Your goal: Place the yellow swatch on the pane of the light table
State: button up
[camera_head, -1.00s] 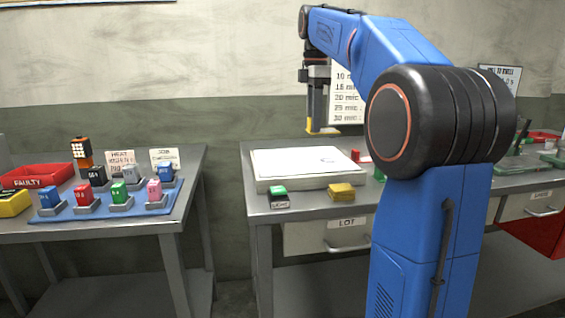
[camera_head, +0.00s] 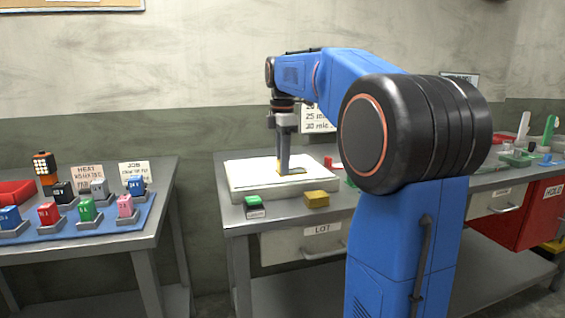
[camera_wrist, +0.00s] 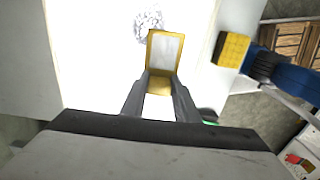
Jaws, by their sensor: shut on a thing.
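The yellow swatch (camera_head: 298,171) is a small yellow frame with a pale window. It also shows in the wrist view (camera_wrist: 159,85), its near end between my fingertips. My gripper (camera_head: 284,171) points down over the light table and is shut on the swatch; its fingers also show in the wrist view (camera_wrist: 160,92). The light table (camera_head: 240,188) is a low white box on the grey bench. Its bright white pane (camera_head: 248,170) lies under the swatch. I cannot tell whether the swatch touches the pane.
A green-topped switch box (camera_head: 255,208) and a yellow block (camera_head: 317,199) sit in front of the light table. A small red item (camera_head: 328,162) stands behind it to the right. The left bench holds a blue mat (camera_head: 75,231) with several coloured blocks.

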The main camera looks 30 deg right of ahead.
jog(key=shift+f, duration=0.1)
jog(key=o, duration=1)
notch_tip(320, 180, up, 12)
jog(key=shift+r, duration=0.15)
jog(key=shift+s, duration=0.1)
dwell(0.5)
